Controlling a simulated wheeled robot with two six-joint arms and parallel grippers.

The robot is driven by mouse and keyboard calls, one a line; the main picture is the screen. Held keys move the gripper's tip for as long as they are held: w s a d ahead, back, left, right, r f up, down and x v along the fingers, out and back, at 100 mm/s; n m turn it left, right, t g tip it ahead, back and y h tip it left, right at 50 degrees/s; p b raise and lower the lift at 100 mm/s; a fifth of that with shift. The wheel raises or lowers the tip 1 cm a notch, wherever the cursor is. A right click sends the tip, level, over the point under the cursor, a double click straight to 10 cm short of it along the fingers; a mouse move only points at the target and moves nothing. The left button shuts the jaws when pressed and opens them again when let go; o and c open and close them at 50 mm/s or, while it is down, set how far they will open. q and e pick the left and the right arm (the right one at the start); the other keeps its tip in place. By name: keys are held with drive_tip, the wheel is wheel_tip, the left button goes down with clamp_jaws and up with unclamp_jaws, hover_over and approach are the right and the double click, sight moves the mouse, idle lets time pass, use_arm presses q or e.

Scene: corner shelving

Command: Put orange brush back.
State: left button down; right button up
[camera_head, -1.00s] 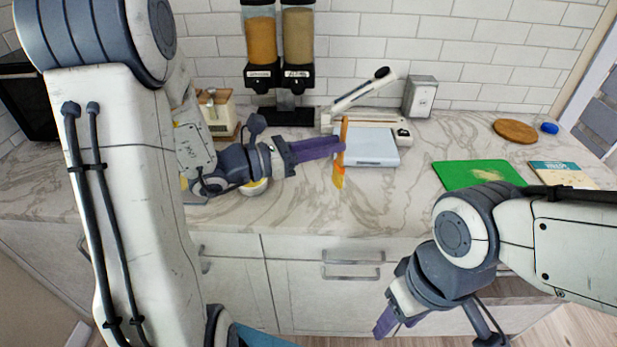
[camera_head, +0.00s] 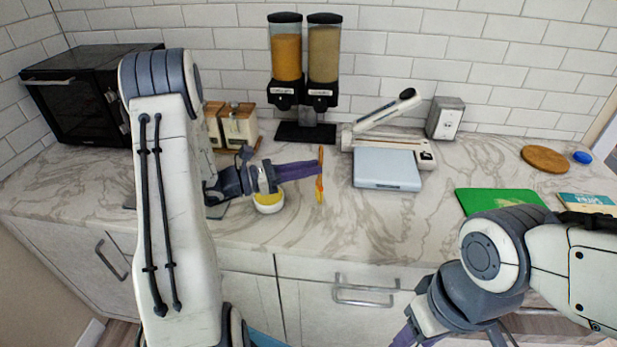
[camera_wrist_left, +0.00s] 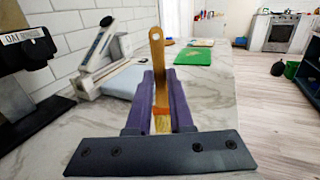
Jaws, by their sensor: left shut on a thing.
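The orange brush (camera_head: 320,187) is upright in the head view, over the middle of the counter. My left gripper (camera_head: 318,169) is shut on it. In the left wrist view the brush (camera_wrist_left: 157,55) stands between the purple fingers (camera_wrist_left: 160,95), its handle with a hole pointing up and its orange and pale lower part down between them. I cannot tell whether its lower end touches the counter. My right gripper (camera_head: 405,338) is low at the bottom edge of the head view, in front of the counter, its fingertips cut off.
A white bowl with yellow contents (camera_head: 268,204) sits below my left gripper. A grey scale (camera_head: 387,168), a white sealer (camera_head: 395,142) and a grain dispenser (camera_head: 305,90) stand behind. A green board (camera_head: 500,198) lies right, a black oven (camera_head: 80,95) left. The front middle of the marble counter (camera_head: 340,232) is clear.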

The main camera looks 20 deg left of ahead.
use_arm(q)
wheel_tip(320, 180, down, 3)
drive_tip(key=shift+f, duration=0.15)
drive_tip(key=shift+f, duration=0.15)
drive_tip(key=c, duration=0.8)
unclamp_jaws()
